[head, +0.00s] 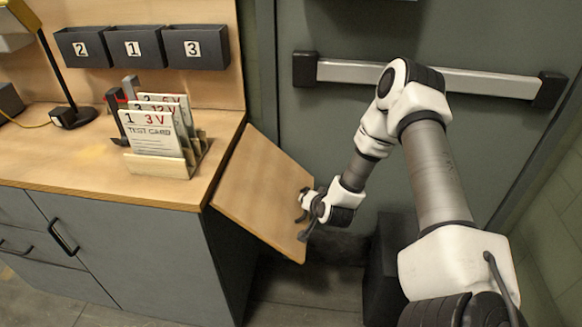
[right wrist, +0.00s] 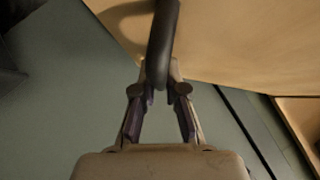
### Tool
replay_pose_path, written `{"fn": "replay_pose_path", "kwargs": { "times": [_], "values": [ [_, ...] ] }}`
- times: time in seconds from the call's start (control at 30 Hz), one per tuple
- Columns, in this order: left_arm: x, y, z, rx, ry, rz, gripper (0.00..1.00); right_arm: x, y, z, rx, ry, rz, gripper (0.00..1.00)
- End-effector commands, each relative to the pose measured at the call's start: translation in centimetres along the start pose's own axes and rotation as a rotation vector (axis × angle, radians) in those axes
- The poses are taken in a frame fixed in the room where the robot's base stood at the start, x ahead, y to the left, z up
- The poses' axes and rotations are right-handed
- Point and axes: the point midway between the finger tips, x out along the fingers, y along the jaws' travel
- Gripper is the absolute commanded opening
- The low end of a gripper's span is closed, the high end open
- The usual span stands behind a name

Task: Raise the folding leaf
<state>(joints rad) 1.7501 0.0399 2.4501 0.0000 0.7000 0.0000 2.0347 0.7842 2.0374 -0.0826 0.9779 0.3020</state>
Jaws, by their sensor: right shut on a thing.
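The folding leaf (head: 262,190) is a wooden panel on the right end of the bench. It slopes down to the right from the bench top, partly raised and tilted. Its wooden face also fills the upper right of the right wrist view (right wrist: 245,45). My right gripper (head: 304,212) is at the leaf's outer edge. In the right wrist view its fingers (right wrist: 160,85) are closed around a dark curved handle (right wrist: 163,40) on the leaf. My left gripper is not in view.
The bench top (head: 100,180) holds a card rack (head: 160,166) with test cards and a lamp (head: 68,112). Numbered bins (head: 140,47) hang behind. A grey door with a push bar (head: 470,82) stands behind my right arm. A dark box (head: 380,270) is on the floor right of the leaf.

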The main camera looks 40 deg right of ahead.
Motion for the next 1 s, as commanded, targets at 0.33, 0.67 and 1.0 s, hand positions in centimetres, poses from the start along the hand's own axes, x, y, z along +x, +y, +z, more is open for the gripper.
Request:
{"fn": "replay_pose_path", "kwargs": {
  "times": [0.33,0.67,1.0],
  "values": [
    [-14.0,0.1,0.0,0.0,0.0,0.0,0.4,-7.0,-2.2,-6.9,-0.234,0.0,0.235,0.0],
    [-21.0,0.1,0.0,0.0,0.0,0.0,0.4,-10.9,-4.8,-10.9,-0.365,0.002,0.367,0.0],
    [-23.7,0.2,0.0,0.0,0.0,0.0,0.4,-12.6,-6.8,-12.5,-0.362,0.003,0.365,0.0]
  ]
}}
